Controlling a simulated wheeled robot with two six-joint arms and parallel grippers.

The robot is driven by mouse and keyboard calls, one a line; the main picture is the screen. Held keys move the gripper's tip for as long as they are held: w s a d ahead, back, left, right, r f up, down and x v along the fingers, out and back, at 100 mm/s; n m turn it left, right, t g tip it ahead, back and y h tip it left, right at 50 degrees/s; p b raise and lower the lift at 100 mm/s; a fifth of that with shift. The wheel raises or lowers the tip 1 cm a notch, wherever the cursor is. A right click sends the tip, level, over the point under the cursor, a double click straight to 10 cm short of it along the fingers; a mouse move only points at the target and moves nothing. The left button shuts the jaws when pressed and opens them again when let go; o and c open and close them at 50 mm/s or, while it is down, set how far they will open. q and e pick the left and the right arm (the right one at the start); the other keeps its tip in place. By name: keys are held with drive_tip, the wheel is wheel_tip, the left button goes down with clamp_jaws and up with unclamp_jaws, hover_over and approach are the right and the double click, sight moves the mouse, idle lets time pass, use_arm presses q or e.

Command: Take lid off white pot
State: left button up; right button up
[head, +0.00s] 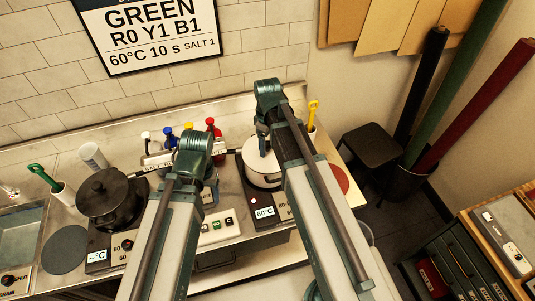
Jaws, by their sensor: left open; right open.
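The white pot (262,182) stands on the right-hand hot plate, whose display (264,212) reads 60°C. Its pale lid (250,152) is on top, partly hidden by my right arm. My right gripper (262,146) points down at the lid from above, open; whether it touches the lid or its knob I cannot tell. My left gripper (211,196) is open and empty, pointing down left of the white pot, near the middle of the counter.
A black lidded pot (110,198) stands on the left hot plate. Several colour-capped bottles (170,136) stand in a rack at the back. A small button panel (217,226) lies between the plates. A yellow tool (313,112) stands at right, beside a reddish round mat (335,180).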

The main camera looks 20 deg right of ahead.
drive_tip(key=shift+r, duration=0.1)
drive_tip(key=shift+c, duration=0.3)
clamp_jaws()
use_arm(q)
drive_tip(key=shift+r, duration=0.1)
